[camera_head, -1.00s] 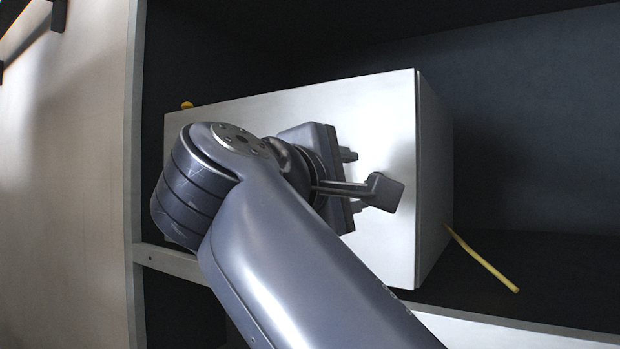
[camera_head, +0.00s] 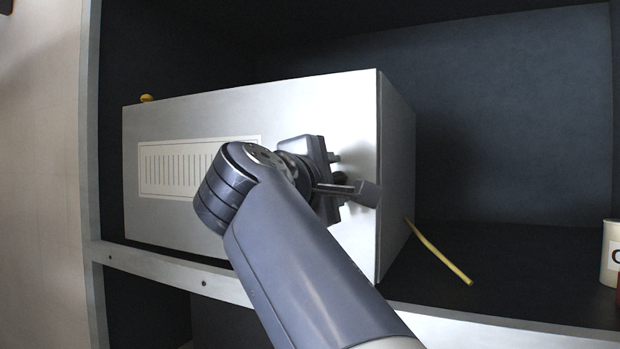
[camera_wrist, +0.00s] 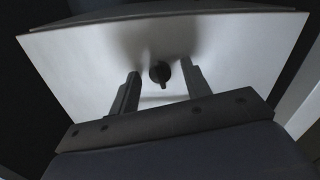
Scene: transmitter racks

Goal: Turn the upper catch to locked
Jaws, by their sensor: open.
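A small dark round catch (camera_wrist: 160,72) with a short tab pointing down in the wrist view sits on the pale front of a box (camera_wrist: 230,40). It is the only catch I can make out, and I cannot tell whether it is the upper one. My gripper (camera_head: 337,184) faces the right part of the box front (camera_head: 340,110) in the head view. Its jaws are open and empty. In the wrist view the two fingers stand on either side of the catch, apart from it. My arm hides part of the box front in the head view.
The box stands on a dark shelf (camera_head: 510,270) with a pale front edge (camera_head: 180,270). A vented label panel (camera_head: 165,170) is on its left front. A yellow stick (camera_head: 440,252) lies right of the box, and a white container (camera_head: 609,255) stands at far right. A yellow item (camera_head: 148,98) shows at its top left.

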